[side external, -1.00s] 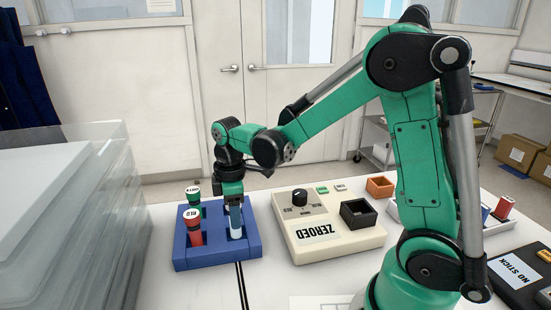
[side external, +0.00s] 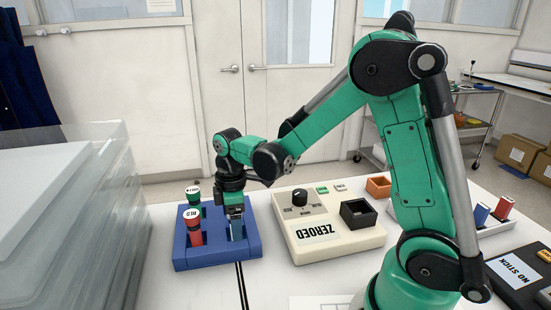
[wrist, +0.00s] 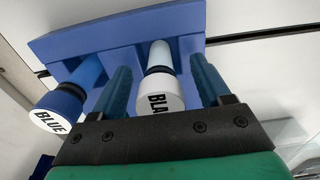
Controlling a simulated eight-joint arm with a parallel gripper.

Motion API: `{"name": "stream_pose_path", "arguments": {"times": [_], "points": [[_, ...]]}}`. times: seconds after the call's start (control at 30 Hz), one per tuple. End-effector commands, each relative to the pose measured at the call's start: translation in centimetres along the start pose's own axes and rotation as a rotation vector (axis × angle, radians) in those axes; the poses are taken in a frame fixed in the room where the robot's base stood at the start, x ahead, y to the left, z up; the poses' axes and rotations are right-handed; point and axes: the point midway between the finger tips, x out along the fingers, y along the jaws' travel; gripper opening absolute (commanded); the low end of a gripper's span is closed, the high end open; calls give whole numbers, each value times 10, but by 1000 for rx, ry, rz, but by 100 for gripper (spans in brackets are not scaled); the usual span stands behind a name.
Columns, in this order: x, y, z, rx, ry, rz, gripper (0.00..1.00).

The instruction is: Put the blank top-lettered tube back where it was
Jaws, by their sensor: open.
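The blank tube has a white cap with lettering starting "BLA" (wrist: 160,92) and a pale body set in the blue rack (wrist: 108,35). In the wrist view its cap lies between the two fingers of my gripper (wrist: 162,85), with a gap on each side. My gripper is open around it. In the side view my gripper (side external: 236,215) is low over the right part of the blue rack (side external: 215,263), and hides most of the tube there.
A tube lettered BLUE (wrist: 62,108) stands beside the left finger. Green-topped (side external: 193,194) and red (side external: 194,228) tubes stand in the rack's left side. A cream device reading ZEROED (side external: 330,243) is to the right, and clear stacked boxes (side external: 80,220) are to the left.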

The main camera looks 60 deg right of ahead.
Motion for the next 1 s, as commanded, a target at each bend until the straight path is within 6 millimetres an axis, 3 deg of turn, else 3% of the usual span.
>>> {"name": "stream_pose_path", "arguments": {"times": [0.17,0.7,1.0], "points": [[-14,0,0,0,0,0,70],[-108,0,0,0,0,0,70],[-123,-8,2,64,34,40,70]]}}
